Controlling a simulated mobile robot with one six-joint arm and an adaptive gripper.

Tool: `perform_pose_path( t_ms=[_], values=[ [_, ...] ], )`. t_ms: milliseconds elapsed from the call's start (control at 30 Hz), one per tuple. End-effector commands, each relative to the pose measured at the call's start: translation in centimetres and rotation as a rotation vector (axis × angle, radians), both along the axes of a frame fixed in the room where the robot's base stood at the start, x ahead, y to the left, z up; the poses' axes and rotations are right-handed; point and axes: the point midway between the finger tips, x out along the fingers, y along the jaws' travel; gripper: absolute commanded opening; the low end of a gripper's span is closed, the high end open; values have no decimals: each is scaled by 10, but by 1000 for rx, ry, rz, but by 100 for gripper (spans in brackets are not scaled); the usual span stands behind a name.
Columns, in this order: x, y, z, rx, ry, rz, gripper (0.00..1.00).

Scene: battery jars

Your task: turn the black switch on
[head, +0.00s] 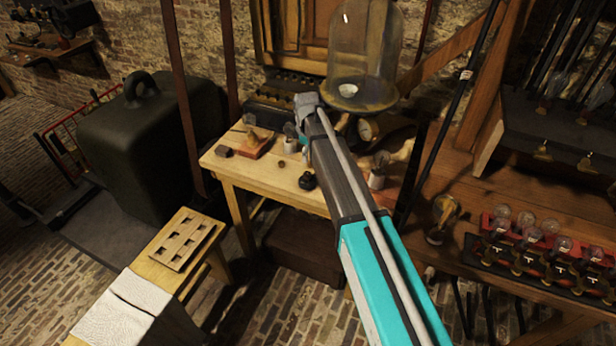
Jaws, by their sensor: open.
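A small black object (307,181), which may be the black switch, sits on the light wooden table (240,172). I cannot read its on or off position. A red-brown block with a metal fitting (254,147) and a small dark block (224,152) lie on the table to its left. My arm reaches in from the lower right over the table. My gripper (301,138) shows only in small part at the arm's far end, up and left of the black object and apart from it in the picture. Its fingers are mostly hidden; it holds nothing that I can see.
A glass bell jar (362,50) stands behind my arm's end. Small jars (377,176) sit on the table right of my arm. A bench with bulbs in a red rack (520,232) is at right. A dark green case (138,140) stands at left, near a low wooden stand (165,275).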

Motion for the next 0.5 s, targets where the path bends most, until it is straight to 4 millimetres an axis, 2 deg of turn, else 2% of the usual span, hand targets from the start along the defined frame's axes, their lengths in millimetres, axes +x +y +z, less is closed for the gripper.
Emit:
perform_pose_path(
  t_ms=[33,500],
  values=[
    [0,0,-8,0,0,0,75],
    [0,-1,-43,0,0,-1,75]
  ],
)
